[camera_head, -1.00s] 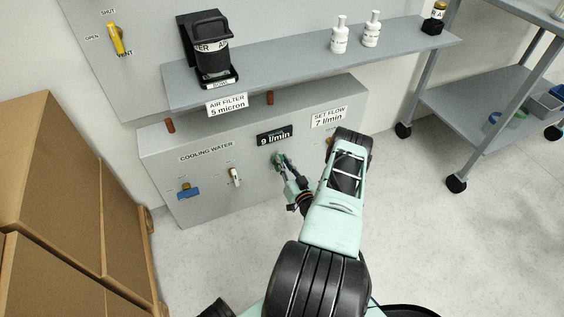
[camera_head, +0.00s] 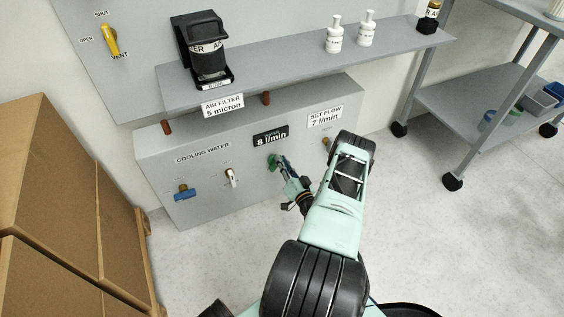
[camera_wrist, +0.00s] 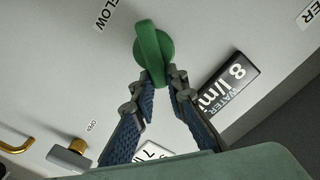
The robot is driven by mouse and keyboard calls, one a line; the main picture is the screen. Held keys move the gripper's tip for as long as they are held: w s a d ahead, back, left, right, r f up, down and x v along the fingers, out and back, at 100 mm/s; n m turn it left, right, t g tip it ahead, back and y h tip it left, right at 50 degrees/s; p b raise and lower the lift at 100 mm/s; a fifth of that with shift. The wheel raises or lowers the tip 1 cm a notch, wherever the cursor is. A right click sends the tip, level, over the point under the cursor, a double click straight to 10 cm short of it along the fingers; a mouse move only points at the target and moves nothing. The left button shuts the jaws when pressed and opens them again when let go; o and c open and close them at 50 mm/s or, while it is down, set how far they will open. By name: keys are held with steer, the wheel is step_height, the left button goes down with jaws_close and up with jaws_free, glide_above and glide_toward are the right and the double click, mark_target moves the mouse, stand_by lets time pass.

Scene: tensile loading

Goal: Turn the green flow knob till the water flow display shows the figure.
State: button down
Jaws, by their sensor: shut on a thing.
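The green flow knob (camera_wrist: 153,48) is on the front of the grey cooling water panel (camera_head: 205,200). It also shows small in the head view (camera_head: 273,162). My gripper (camera_wrist: 158,82) is shut on the knob's near end, one blue-padded finger on each side. The knob's grip bar is tilted a little in the wrist view. The water flow display (camera_head: 271,136) above the knob reads 8 l/min, and it shows rotated in the wrist view (camera_wrist: 229,84). The set flow label (camera_head: 325,117) reads 7 l/min.
A blue-handled valve (camera_head: 186,192) and a white lever (camera_head: 231,178) are left of the knob. A brass fitting (camera_head: 326,143) is to its right. A shelf (camera_head: 300,62) with an air filter (camera_head: 207,55) and two white bottles overhangs the panel. Cardboard boxes (camera_head: 60,190) stand at left.

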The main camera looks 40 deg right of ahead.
steer(key=shift+w, duration=0.1)
steer(key=c, duration=1.9)
jaws_free()
steer(key=shift+c, duration=0.2)
step_height(320, 180, up, 10)
steer(key=shift+r, duration=0.1)
